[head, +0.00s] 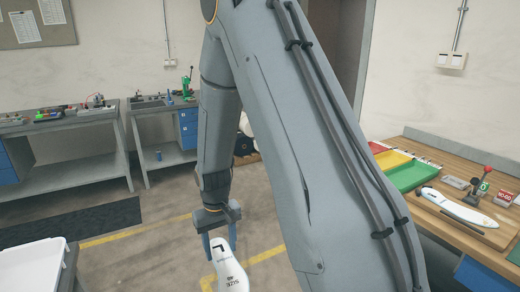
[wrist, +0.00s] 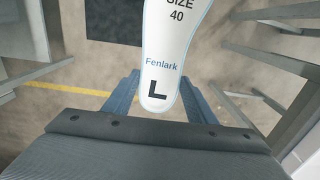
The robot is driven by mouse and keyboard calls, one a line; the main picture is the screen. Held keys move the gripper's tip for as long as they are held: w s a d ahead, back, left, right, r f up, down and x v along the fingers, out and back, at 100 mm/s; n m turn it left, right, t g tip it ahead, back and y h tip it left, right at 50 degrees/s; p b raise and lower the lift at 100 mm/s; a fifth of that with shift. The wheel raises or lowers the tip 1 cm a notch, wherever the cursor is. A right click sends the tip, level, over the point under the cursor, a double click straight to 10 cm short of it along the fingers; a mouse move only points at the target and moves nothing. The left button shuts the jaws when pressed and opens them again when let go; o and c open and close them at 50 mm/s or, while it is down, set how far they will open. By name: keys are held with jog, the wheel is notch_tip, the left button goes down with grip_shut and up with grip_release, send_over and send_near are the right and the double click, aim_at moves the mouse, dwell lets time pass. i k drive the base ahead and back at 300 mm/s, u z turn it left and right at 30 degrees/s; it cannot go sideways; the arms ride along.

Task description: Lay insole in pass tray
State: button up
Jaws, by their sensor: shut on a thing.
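My gripper (head: 221,244) is shut on a white insole (head: 231,270) and holds it in the air over the floor. In the wrist view the insole (wrist: 172,50) reads "SIZE 40", "Fenlark" and "L", with its heel between the blue fingers and its far end cut off by the frame. A green tray (head: 415,178), a yellow tray (head: 392,160) and a red tray (head: 376,147) sit on the wooden bench at the right. I cannot read a pass label on any tray. My gripper is well to the left of them and apart.
Another white insole (head: 458,208) lies on the wooden bench (head: 440,156) in front of the trays, near a red-knobbed lever device (head: 484,182). A white bin (head: 35,268) stands at the lower left. Grey workbenches (head: 70,125) line the back wall. The floor between has open room.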

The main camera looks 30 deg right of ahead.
aim_at(407, 180)
jog(key=i, duration=3.1)
jog(key=z, duration=3.65)
